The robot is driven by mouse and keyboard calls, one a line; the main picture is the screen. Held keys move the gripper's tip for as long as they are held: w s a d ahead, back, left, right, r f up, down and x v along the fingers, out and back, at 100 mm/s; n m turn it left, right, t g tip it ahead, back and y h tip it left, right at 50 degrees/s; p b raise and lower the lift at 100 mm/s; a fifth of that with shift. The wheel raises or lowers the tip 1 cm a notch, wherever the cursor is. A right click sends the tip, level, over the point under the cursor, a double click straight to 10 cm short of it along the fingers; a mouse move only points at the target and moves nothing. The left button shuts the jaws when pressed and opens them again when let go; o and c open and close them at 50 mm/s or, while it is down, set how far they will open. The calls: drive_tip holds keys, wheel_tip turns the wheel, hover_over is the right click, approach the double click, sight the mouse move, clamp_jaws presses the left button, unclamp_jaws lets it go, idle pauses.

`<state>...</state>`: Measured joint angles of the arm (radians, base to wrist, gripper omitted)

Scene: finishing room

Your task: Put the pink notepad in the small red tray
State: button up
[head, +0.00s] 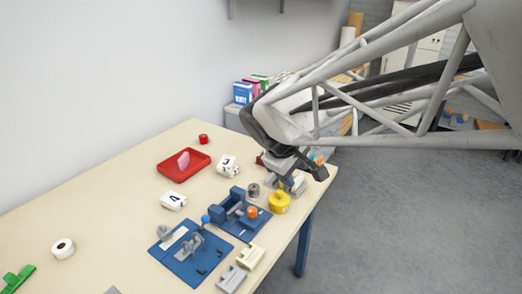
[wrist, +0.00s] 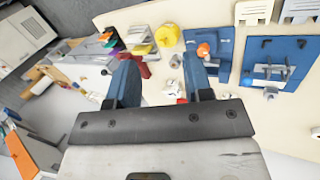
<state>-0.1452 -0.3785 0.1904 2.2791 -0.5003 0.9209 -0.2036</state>
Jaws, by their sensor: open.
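The pink notepad (head: 184,159) stands up on edge inside the small red tray (head: 173,174), which lies on the table towards the wall side in the head view. I cannot tell whether it leans on anything. My gripper (head: 299,172) is over the table's right edge, well to the right of the tray and apart from the notepad. In the wrist view my gripper (wrist: 160,82) has its two blue fingers spread with nothing held between them. I cannot make out the tray or the notepad in the wrist view.
A white block marked 3 (head: 227,166) stands between tray and gripper, and another marked 4 (head: 173,201) is nearer. Blue fixtures (head: 190,255), a yellow pot (head: 279,202) and a white tape roll (head: 63,248) occupy the front. The table's left part is largely clear.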

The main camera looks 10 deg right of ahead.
drive_tip(key=s+f+m+y, duration=0.1)
drive_tip(key=s+m+y, duration=0.3)
drive_tip(key=s, duration=1.2)
drive_tip(key=shift+s+d+m, duration=0.15)
drive_tip(key=shift+s+m, duration=0.2)
drive_tip(key=shift+m, duration=1.35)
